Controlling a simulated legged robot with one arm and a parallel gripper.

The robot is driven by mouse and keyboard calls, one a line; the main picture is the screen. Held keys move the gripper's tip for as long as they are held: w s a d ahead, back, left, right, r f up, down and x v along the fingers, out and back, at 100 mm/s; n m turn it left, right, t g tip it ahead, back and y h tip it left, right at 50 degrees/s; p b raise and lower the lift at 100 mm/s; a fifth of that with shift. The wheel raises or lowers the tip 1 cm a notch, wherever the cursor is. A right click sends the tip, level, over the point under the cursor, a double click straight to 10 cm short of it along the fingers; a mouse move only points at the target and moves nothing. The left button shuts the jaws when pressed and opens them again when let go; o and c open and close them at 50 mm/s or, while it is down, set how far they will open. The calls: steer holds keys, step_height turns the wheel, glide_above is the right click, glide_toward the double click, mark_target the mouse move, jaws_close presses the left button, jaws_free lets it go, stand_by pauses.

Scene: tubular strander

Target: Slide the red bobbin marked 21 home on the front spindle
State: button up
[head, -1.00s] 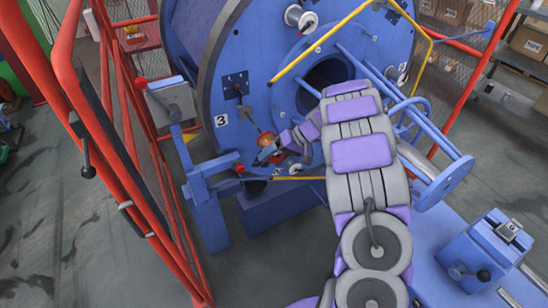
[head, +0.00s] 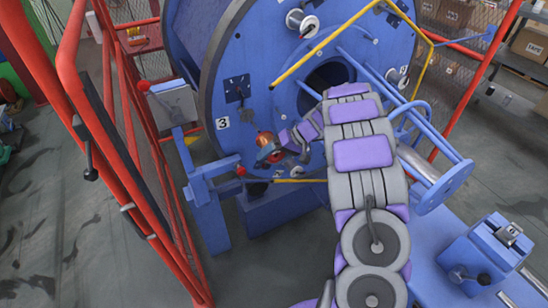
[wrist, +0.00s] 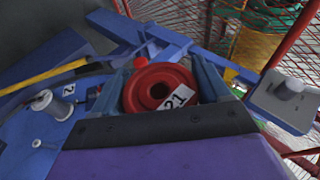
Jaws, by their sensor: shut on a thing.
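The red bobbin (wrist: 158,88), with a white 21 label, sits between the two blue fingers of my gripper (wrist: 165,80) in the wrist view. My gripper is shut on it. In the head view, the red bobbin (head: 265,139) is at the lower left of the blue round plate (head: 252,105), just right of the 3 label. My gripper (head: 270,150) partly covers it there. The front spindle is hidden behind the bobbin and fingers. I cannot tell whether the bobbin is around it or only in front of it.
Silver bobbins sit elsewhere on the plate, one at the top (head: 302,21). A yellow bar (head: 320,47) crosses the plate. A blue frame with a red knob (head: 240,171) stands just below left. A red guard fence (head: 125,150) runs along the left.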

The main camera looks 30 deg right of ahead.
steer(key=w+p, duration=0.9)
steer(key=w, duration=0.5)
steer(key=shift+w+a, duration=0.2)
steer(key=shift+w, duration=0.05)
stand_by(2.9)
steer(key=o, duration=1.7)
steer(key=shift+s+r, duration=0.1)
steer(key=shift+c, duration=0.2)
steer(key=shift+o, duration=0.5)
steer(key=v, duration=0.8)
steer(key=shift+d+r, duration=0.2)
steer(key=shift+d, duration=0.1)
steer(key=shift+s, duration=0.1)
